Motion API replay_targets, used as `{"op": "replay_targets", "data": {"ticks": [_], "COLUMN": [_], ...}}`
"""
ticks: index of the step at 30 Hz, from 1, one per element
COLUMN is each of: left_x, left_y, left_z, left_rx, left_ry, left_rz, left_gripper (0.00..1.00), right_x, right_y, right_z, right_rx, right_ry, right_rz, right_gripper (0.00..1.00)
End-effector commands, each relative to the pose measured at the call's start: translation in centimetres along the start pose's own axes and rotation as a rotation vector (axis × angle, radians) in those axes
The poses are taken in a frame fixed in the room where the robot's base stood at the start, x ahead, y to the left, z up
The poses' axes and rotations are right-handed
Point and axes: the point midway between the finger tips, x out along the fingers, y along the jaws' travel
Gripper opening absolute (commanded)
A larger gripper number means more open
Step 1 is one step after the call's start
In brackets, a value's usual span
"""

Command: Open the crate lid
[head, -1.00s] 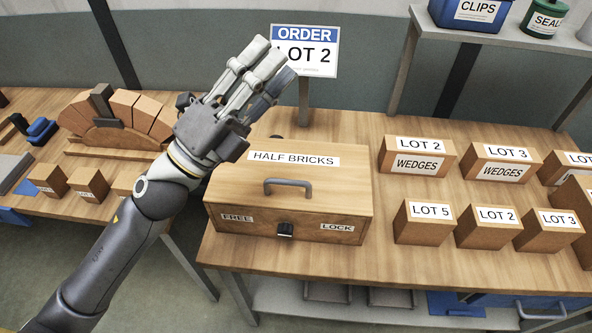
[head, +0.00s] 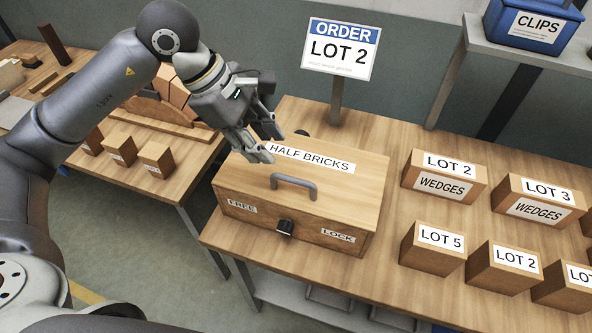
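The wooden crate (head: 225,188), labelled HALF BRICKS, stands on the table with its lid (head: 345,193) shut. A grey handle (head: 293,183) is on the lid. On the front face a small black latch knob (head: 285,227) sits between the FREE label (head: 242,207) and the LOCK label (head: 338,236). My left gripper (head: 273,147) is over the crate's back left part, fingers spread and empty, pointing down right towards the lid. I cannot tell whether the fingertips touch the lid. It is behind and left of the handle. My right gripper is not in view.
Wedge boxes (head: 443,175) and smaller lot blocks (head: 432,248) stand right of the crate. An ORDER LOT 2 sign (head: 340,48) stands behind it. A shelf with a blue CLIPS bin (head: 535,25) is at the back right. Another table (head: 125,175) with small blocks is at left.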

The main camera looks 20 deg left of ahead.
Motion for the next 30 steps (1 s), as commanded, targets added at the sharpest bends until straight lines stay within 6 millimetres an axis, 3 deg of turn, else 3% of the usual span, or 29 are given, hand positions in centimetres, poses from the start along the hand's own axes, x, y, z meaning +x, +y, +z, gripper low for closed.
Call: {"op": "replay_targets", "data": {"ticks": [5,18,24,30], "left_x": [1.4,9.1,10.6,10.7], "left_y": [0.0,0.0,-0.1,-0.1], "left_z": [-0.2,-0.1,-0.2,-0.2], "left_rx": [0.000,0.000,0.001,0.001], "left_ry": [0.011,0.006,0.007,0.007], "left_rz": [-0.006,-0.004,-0.003,-0.001], "left_gripper": [0.34,0.34,0.34,0.34], "right_x": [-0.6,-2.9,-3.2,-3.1], "right_y": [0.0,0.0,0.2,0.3], "right_z": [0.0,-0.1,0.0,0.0], "right_rx": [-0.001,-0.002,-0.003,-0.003], "right_ry": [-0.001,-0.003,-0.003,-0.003], "right_rz": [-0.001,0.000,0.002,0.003], "right_gripper": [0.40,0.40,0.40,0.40]}}
